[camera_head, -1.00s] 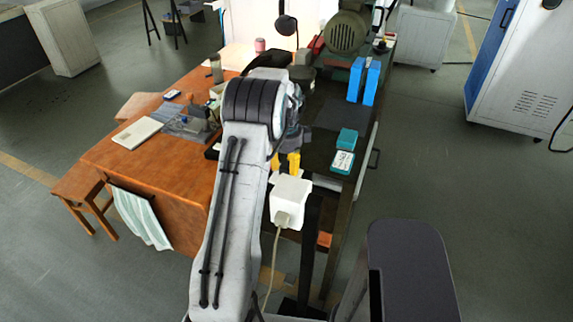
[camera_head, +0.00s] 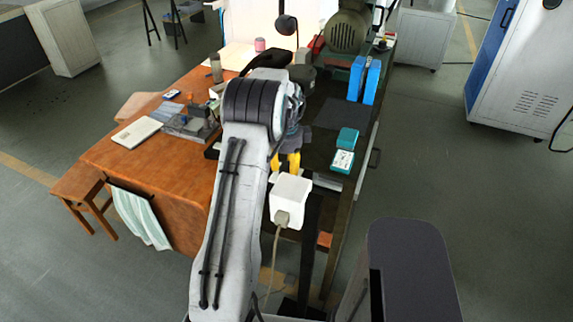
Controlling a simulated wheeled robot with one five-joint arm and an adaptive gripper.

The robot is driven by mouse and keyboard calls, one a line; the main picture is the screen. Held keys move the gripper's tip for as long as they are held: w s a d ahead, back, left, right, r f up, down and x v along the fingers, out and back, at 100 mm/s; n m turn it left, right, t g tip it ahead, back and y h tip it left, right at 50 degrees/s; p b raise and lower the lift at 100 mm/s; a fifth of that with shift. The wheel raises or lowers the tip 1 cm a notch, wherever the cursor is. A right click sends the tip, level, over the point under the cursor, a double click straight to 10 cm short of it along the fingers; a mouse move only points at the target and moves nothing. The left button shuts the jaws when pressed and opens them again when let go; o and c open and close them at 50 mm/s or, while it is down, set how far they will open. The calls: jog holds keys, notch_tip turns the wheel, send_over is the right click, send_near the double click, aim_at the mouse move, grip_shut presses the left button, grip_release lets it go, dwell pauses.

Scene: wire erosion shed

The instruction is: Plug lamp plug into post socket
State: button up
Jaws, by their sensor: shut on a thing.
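A white socket box (camera_head: 291,192) sits at the top of a dark post (camera_head: 311,245), in front of the dark bench. A grey-beige plug (camera_head: 282,218) sits against the box's near face, and a pale cable (camera_head: 272,262) hangs from it to the floor. Whether this is the lamp plug, I cannot tell. My gripper (camera_head: 285,163) has yellow fingers pointing down just behind the box's top edge. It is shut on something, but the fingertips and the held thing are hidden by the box. A black lamp head (camera_head: 286,25) shows at the back.
A wooden desk (camera_head: 130,165) with a notebook stands to the left, beside a stool (camera_head: 75,190).

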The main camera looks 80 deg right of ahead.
jog(key=shift+f, duration=0.25)
jog(key=o, duration=1.1)
jog(key=shift+r, duration=0.1)
jog(key=r, duration=1.1)
jog(key=shift+a+r, duration=0.3)
jog(key=shift+r, duration=0.1)
